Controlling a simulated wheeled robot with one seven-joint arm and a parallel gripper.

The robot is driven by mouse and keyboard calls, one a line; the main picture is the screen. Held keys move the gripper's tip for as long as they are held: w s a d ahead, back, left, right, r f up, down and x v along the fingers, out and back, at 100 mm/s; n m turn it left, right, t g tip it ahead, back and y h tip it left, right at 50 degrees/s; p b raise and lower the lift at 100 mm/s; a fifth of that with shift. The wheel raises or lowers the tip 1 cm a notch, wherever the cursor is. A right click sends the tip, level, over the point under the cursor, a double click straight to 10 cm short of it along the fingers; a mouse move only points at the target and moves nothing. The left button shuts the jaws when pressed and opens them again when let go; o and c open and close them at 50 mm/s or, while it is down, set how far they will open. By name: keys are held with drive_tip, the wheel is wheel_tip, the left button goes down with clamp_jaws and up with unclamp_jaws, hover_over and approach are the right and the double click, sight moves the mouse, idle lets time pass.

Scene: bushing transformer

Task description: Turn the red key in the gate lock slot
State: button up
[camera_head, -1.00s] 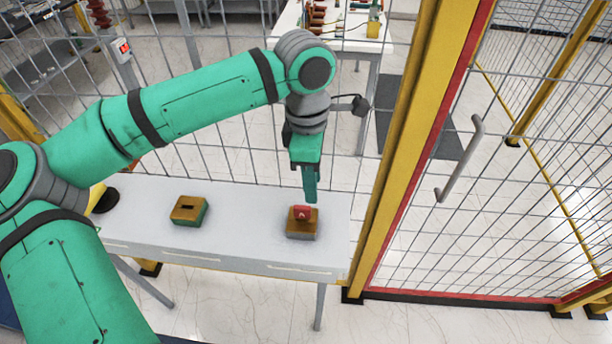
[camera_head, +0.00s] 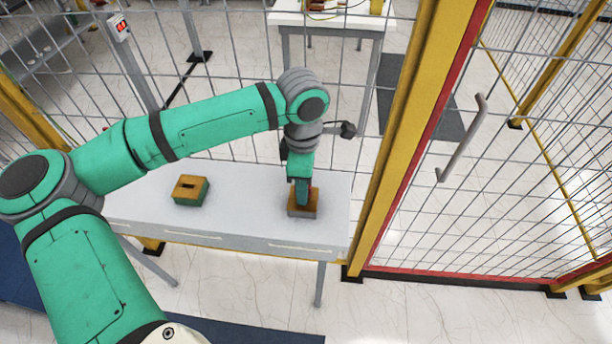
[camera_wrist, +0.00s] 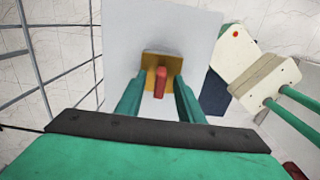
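The red key (camera_wrist: 161,82) stands in a block with a brown top and grey base (camera_head: 301,210) at the right end of the white table. My gripper (camera_head: 303,199) points down over this block and mostly hides the key in the head view. In the wrist view my gripper's two green fingers (camera_wrist: 160,93) are apart, one on each side of the key, with a visible gap on both sides. A second block, with a brown top, a dark slot and a green base (camera_head: 190,189), sits to the left on the table. Its slot looks empty.
The white table (camera_head: 245,205) has clear room between the two blocks. A wire mesh fence (camera_head: 235,120) stands behind it. A yellow post (camera_head: 405,130) and a gate with a grey handle (camera_head: 462,140) are close on the right.

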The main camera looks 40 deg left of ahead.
drive_tip(key=shift+f, duration=0.2)
clamp_jaws()
drive_tip(key=m, duration=0.5)
drive_tip(key=shift+m, duration=0.6)
drive_tip(key=m, duration=0.2)
drive_tip(key=shift+s+m, duration=0.1)
drive_tip(key=shift+m, duration=0.3)
drive_tip(key=m, duration=0.3)
